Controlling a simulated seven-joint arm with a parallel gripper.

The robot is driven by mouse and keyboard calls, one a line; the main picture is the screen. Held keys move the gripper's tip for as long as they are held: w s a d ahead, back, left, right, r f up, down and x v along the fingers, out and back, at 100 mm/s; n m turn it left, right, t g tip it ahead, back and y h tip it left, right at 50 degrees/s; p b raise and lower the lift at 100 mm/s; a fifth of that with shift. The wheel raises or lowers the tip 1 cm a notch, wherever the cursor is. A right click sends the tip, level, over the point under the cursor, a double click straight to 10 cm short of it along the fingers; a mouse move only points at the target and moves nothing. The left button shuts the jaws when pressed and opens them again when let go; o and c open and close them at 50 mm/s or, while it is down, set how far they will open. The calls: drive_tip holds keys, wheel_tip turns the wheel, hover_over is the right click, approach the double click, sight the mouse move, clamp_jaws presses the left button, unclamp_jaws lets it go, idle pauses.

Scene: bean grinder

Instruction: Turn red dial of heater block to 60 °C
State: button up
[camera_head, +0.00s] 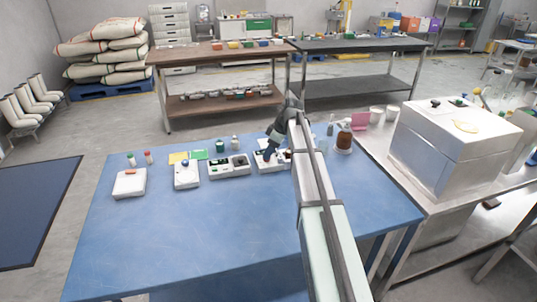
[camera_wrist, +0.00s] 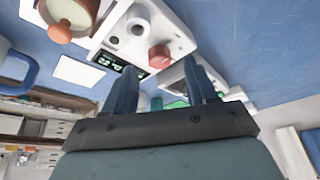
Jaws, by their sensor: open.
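The heater block (camera_wrist: 177,40) is a white unit with a dark display (camera_wrist: 121,65) showing green characters too small to read. Its red dial (camera_wrist: 159,56) stands on the face beside the display, near the edge. In the head view the heater block (camera_head: 262,166) is on the blue table, partly hidden by my arm, and I cannot make out the dial there. My gripper (camera_wrist: 164,70) is open, its two dark blue fingers apart. In the picture the dial appears between and just beyond the fingertips; contact is not visible. The gripper (camera_head: 269,154) is over the heater block in the head view.
To the left on the blue table (camera_head: 190,235) stand a white two-part device (camera_head: 228,170), a small white device (camera_head: 187,180) and a white box (camera_head: 129,187). The table's front is clear. A large metal box (camera_head: 450,150) stands farther right.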

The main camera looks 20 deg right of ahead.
drive_tip(key=shift+x, duration=1.2)
drive_tip(key=c, duration=1.1)
drive_tip(key=shift+o, duration=0.2)
